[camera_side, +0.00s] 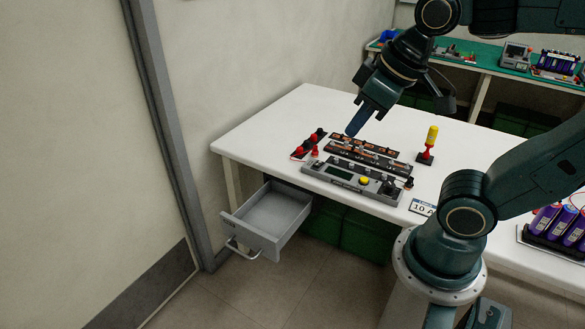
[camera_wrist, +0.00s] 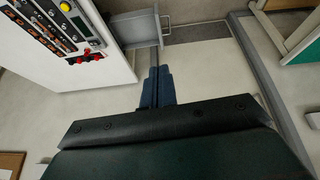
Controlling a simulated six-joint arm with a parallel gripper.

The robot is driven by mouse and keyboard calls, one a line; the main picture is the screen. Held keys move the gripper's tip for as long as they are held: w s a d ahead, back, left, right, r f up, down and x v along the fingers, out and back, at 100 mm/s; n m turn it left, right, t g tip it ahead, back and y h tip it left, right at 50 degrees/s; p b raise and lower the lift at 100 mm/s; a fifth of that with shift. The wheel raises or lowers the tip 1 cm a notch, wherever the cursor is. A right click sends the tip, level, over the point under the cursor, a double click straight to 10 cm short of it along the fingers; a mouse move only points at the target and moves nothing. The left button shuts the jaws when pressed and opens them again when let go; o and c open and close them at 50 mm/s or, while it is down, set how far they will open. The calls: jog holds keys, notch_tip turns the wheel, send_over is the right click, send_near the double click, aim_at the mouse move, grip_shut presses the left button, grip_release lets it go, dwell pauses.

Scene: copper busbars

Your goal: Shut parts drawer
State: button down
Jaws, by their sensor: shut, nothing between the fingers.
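The parts drawer (camera_side: 268,218) is a light grey open-topped box under the left end of the white table. It is pulled out, and its inside looks empty. A bar handle (camera_side: 240,249) is on its front panel. In the wrist view the drawer (camera_wrist: 134,29) shows at the top, with its handle (camera_wrist: 166,25) to the right. My gripper (camera_side: 352,132) is shut and empty, above the table over the busbar boards and well clear of the drawer. Its blue fingers also show in the wrist view (camera_wrist: 156,70), pointing up toward the drawer in the picture.
The white table (camera_side: 285,115) carries busbar boards (camera_side: 360,152), a grey control box (camera_side: 350,178) with a yellow button, red terminals (camera_side: 310,143) and a yellow-handled tool (camera_side: 430,140). Green crates (camera_side: 350,230) stand beneath. A wall and grey post are left. Floor before the drawer is clear.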

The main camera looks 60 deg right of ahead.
jog(key=w+a+f+n+g+h, duration=0.25)
jog(key=w+f+n, duration=0.2)
jog(key=w, duration=0.55)
jog(key=w+a+f+n+g+h, duration=0.1)
jog(key=w+a+f+n+g, duration=0.2)
jog(key=w+f, duration=0.45)
jog(key=w+a+f+n+h, duration=0.1)
jog(key=a+f+n, duration=0.1)
jog(key=f, duration=0.6)
jog(key=w+a+f+n+h, duration=0.2)
jog(key=a+f+n, duration=0.1)
jog(key=f, duration=0.5)
jog(key=w+a+f+n+h, duration=0.2)
jog(key=f+n, duration=0.2)
jog(key=f, duration=0.4)
jog(key=shift+a+f+n, duration=0.15)
jog(key=shift+a+n, duration=0.1)
jog(key=shift+n, duration=0.1)
jog(key=shift+d, duration=0.1)
send_near(266, 241)
notch_tip(266, 241, down, 4)
jog(key=shift+s+d+f, duration=0.1)
jog(key=shift+d+f, duration=0.05)
jog(key=shift+d, duration=0.8)
jog(key=shift+d+f, duration=0.15)
jog(key=shift+d, duration=0.85)
jog(key=shift+d, duration=0.1)
